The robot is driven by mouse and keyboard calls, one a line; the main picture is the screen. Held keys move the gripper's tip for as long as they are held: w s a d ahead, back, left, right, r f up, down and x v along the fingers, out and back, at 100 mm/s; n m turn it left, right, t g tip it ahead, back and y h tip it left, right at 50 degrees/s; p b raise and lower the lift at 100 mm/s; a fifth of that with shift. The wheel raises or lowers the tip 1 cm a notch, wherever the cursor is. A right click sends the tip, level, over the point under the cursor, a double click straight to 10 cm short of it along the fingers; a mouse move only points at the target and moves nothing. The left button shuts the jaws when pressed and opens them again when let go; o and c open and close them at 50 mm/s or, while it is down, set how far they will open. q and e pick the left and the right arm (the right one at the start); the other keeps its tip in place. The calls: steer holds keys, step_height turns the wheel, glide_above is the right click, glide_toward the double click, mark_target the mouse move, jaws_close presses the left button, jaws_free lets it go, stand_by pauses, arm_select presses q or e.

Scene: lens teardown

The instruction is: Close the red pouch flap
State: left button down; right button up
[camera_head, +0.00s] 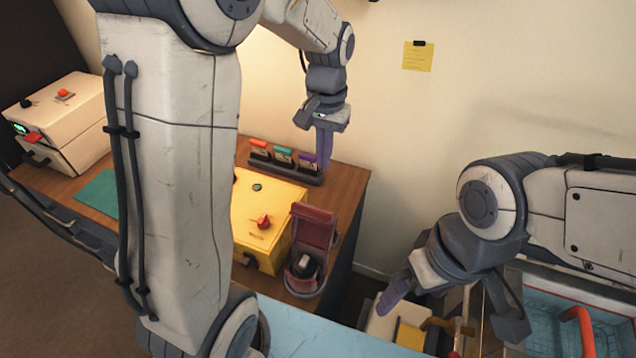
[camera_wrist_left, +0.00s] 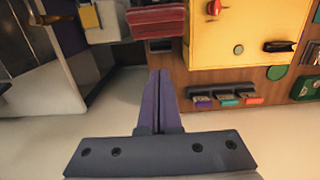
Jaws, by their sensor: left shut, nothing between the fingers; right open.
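The red pouch (camera_head: 303,287) stands at the right front of the wooden table, with a dark round object (camera_head: 306,265) in its mouth. Its red flap (camera_head: 315,226) stands up and open at the back of the pouch. In the left wrist view the flap (camera_wrist_left: 157,18) shows at the top, beyond my fingertips. My left gripper (camera_head: 323,160) is shut and empty, pointing down above the table's back edge, behind and apart from the flap. It also shows in the left wrist view (camera_wrist_left: 160,75). My right gripper (camera_head: 450,318) is open and empty, low at the right, away from the pouch.
A yellow box (camera_head: 270,200) with a red knob stands just left of the pouch. A dark rack (camera_head: 285,166) with coloured tabs lies behind it. A cream machine (camera_head: 65,120) is at the far left. A blue tray (camera_head: 610,325) is at the lower right.

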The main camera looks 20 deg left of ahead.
arm_select(q)
steer(key=s+f+p, duration=0.1)
steer(key=f, duration=0.1)
steer(key=s+f+p, duration=0.1)
steer(key=f, duration=0.2)
steer(key=s+f+p, duration=0.1)
steer(key=f, duration=0.1)
steer(key=shift+s+f+p, duration=0.25)
steer(key=shift+s+p, duration=0.05)
steer(key=shift+s, duration=0.4)
